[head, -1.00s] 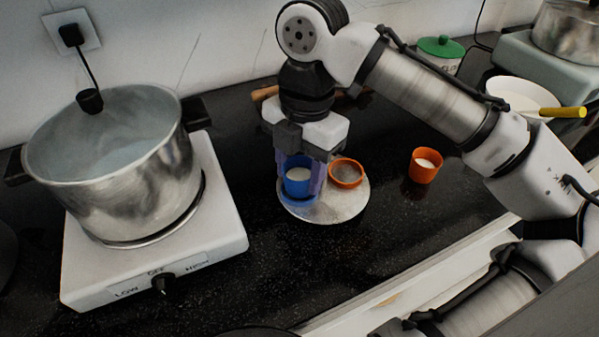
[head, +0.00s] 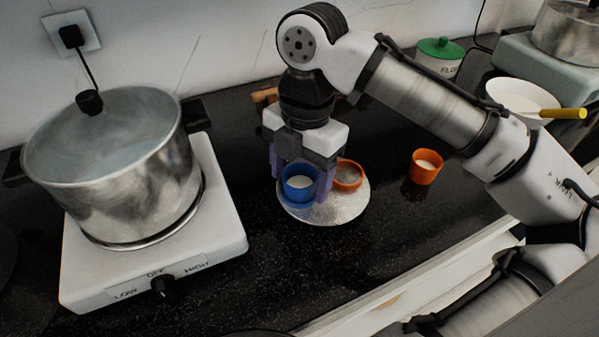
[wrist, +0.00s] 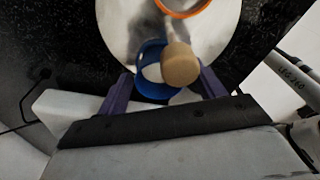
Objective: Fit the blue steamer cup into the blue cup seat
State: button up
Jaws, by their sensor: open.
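The blue steamer cup (head: 299,196) holds something white and stands upright at the blue seat's place on the round metal plate. It looks low, and I cannot clearly tell the seat's rim from the cup. In the wrist view the blue cup (wrist: 152,91) lies between my fingers, partly hidden by a tan knob. My gripper (head: 300,180) is open, with one purple finger on each side of the cup. In the wrist view my gripper (wrist: 163,88) shows its fingers spread wide, apparently clear of the cup.
The metal plate (head: 325,213) also has an orange seat (head: 348,187) beside the blue one. An orange cup (head: 425,172) with white contents stands to the right. A large pot (head: 125,190) on a white hot plate (head: 215,235) stands left. The front counter is clear.

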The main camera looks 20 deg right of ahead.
notch_tip(320, 180, up, 12)
jog(key=d+p, duration=0.1)
jog(key=p, duration=0.1)
jog(key=shift+w, duration=0.35)
jog(key=shift+s+d+f, duration=0.1)
